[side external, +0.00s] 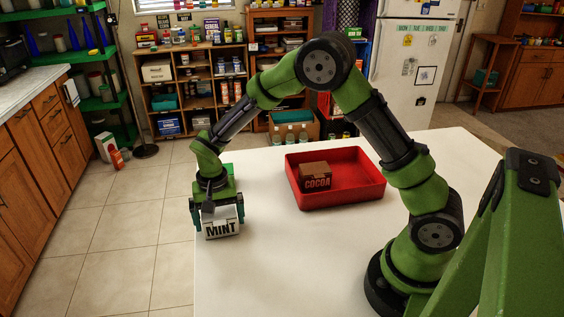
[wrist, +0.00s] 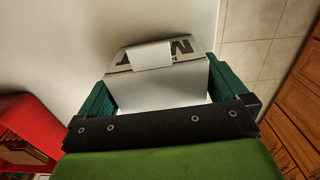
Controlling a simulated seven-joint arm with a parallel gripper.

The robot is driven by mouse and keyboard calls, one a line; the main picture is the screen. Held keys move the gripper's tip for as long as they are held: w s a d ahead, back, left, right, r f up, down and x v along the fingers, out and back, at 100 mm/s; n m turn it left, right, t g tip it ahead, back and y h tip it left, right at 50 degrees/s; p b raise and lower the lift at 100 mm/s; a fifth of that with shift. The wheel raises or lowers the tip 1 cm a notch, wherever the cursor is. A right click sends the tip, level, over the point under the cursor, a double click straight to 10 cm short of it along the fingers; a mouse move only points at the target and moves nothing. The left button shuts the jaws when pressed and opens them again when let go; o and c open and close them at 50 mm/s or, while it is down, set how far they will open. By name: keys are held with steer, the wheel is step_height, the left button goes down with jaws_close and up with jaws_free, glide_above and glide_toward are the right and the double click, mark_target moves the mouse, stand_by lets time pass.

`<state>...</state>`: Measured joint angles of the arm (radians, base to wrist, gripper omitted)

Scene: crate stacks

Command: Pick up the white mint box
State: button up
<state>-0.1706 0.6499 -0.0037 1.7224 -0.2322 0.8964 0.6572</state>
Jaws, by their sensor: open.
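The white mint box (side external: 222,229), with dark MINT lettering, is at the left edge of the white table. My gripper (side external: 218,213) is pointed down over it, with one finger on each side of the box. In the wrist view the mint box (wrist: 158,85) lies between the two green fingers of my gripper (wrist: 160,92). The jaws are open, and I cannot tell whether either finger touches the box. Part of the box is hidden behind the gripper body in both views.
A red tray (side external: 345,200) holding a brown cocoa box (side external: 315,177) stands to the right on the white table (side external: 265,262). The tray also shows in the wrist view (wrist: 28,118). The table's left edge, with tiled floor beyond, is close to the mint box. The front of the table is clear.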

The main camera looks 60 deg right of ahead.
steer(key=c, duration=0.7)
steer(key=shift+c, duration=0.2)
steer(key=shift+r, duration=0.15)
